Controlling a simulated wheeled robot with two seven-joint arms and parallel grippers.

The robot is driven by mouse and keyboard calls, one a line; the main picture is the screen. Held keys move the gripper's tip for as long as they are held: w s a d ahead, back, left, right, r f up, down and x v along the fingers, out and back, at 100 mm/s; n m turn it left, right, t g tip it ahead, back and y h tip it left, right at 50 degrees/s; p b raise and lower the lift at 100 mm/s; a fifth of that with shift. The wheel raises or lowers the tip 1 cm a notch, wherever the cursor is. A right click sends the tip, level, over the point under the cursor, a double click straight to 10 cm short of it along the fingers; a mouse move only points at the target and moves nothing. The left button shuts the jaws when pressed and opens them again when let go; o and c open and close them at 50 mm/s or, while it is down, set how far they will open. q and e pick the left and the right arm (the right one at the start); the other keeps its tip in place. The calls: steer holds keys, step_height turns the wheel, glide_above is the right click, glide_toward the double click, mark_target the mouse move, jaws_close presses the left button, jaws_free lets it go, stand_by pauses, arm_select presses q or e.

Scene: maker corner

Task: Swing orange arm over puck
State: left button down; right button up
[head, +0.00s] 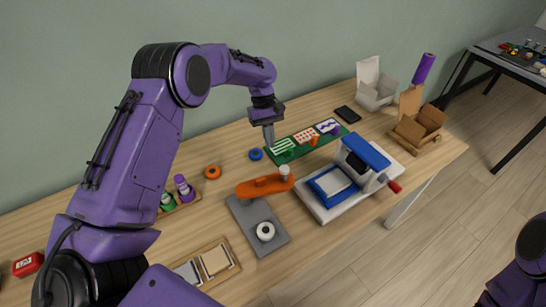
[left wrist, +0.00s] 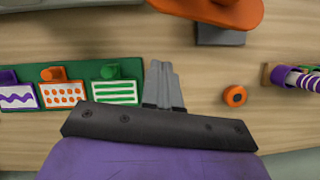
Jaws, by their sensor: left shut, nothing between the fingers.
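The orange arm (head: 260,187) has a pale knob (head: 284,172) at its right end and lies across the far end of a grey base plate (head: 243,214). Part of the orange arm (left wrist: 230,12) shows at the top of the left wrist view. My left gripper (head: 269,142) is shut and empty, pointing down above the table behind the orange arm; its fingers (left wrist: 163,88) also show in the left wrist view. My right gripper is out of view.
A green board with patterned cards (head: 305,138) lies beside my left gripper. Orange (head: 212,172) and blue (head: 255,154) rings lie nearby. A white-and-blue press (head: 340,185) stands right of the plate. A wooden tray (head: 233,263) lies at the front.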

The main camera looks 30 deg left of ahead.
arm_select(q)
steer(key=s+d+f+p, duration=0.2)
steer(key=s+d+f, duration=0.1)
steer(key=d, duration=0.1)
steer(key=shift+s+d+f, duration=0.15)
steer(key=shift+s+f, duration=0.2)
steer(key=shift+f, duration=0.05)
steer(key=shift+s+d+m+p, duration=0.15)
steer(key=shift+d+m+p, duration=0.35)
steer(key=shift+d, duration=0.05)
